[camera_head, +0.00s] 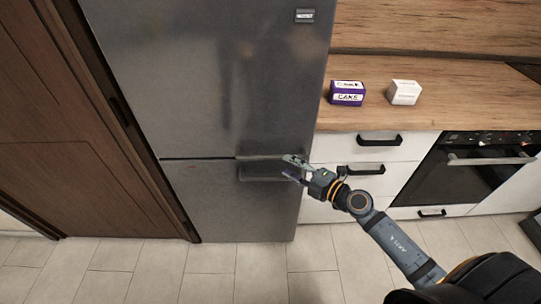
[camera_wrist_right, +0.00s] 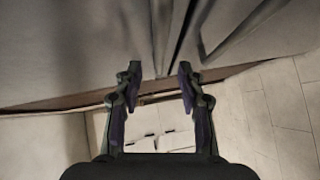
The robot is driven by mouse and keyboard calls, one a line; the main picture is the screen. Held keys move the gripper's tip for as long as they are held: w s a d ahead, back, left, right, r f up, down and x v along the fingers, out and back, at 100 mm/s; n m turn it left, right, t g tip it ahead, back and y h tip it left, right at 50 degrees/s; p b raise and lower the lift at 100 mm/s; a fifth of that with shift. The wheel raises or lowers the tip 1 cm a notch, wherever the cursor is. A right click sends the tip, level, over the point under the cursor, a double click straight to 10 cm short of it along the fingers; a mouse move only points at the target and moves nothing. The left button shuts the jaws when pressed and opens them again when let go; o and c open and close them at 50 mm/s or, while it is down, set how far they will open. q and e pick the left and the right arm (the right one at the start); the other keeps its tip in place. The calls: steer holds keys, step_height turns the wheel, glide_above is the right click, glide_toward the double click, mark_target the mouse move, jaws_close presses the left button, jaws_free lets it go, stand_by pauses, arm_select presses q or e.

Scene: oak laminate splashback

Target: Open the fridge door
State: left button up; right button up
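The grey steel fridge (camera_head: 205,80) stands left of the counter, with a large upper door and a lower front (camera_head: 205,200) split by a horizontal seam. Its doors look shut. A dark horizontal handle (camera_head: 262,171) sits just below the seam, towards the right edge, and a lighter strip (camera_head: 258,157) runs along the seam above it. My right gripper (camera_head: 291,168) is at the right end of these handles, its fingers open. In the right wrist view the fingers (camera_wrist_right: 162,83) are apart, with handle edges (camera_wrist_right: 170,35) ahead of them; contact is unclear. My left gripper is out of view.
A wooden counter (camera_head: 450,110) with a purple cake box (camera_head: 347,93) and a white box (camera_head: 404,92) stands right of the fridge, above white drawers and a black oven (camera_head: 470,170). A brown door (camera_head: 70,110) is at the left. The tiled floor (camera_head: 210,270) in front is clear.

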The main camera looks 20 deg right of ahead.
mark_target(276, 159)
steer(key=x, duration=0.8)
jaws_close()
